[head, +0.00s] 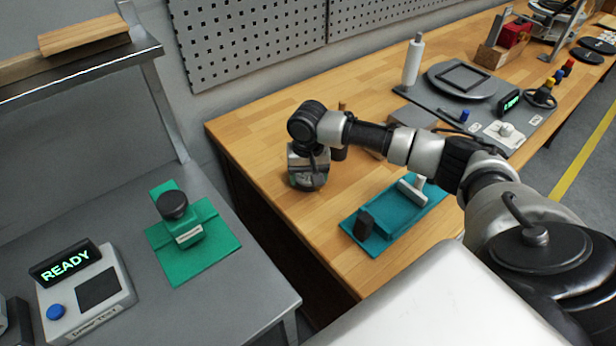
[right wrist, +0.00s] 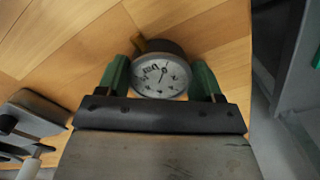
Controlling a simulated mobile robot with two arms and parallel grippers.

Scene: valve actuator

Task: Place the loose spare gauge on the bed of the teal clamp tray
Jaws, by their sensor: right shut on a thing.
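The spare gauge (right wrist: 160,76) has a round white dial with a needle and a dark rim. It sits between the green fingers of my right gripper (right wrist: 162,82), which is shut on it. In the head view my right gripper (head: 306,180) points down over the wooden bench, left of the teal clamp tray, and mostly hides the gauge. I cannot tell whether the gauge touches the wood. The teal clamp tray (head: 408,213) lies on the bench with a black block at its near left end and a light clamp bar at its far right. My left gripper is not in view.
The wooden bench (head: 245,135) has bare wood around the gripper. A grey bench at left holds a green fixture (head: 208,252) and a READY tester (head: 88,290). A dark board with a round plate (head: 462,80) and a white bottle (head: 412,62) stand farther back.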

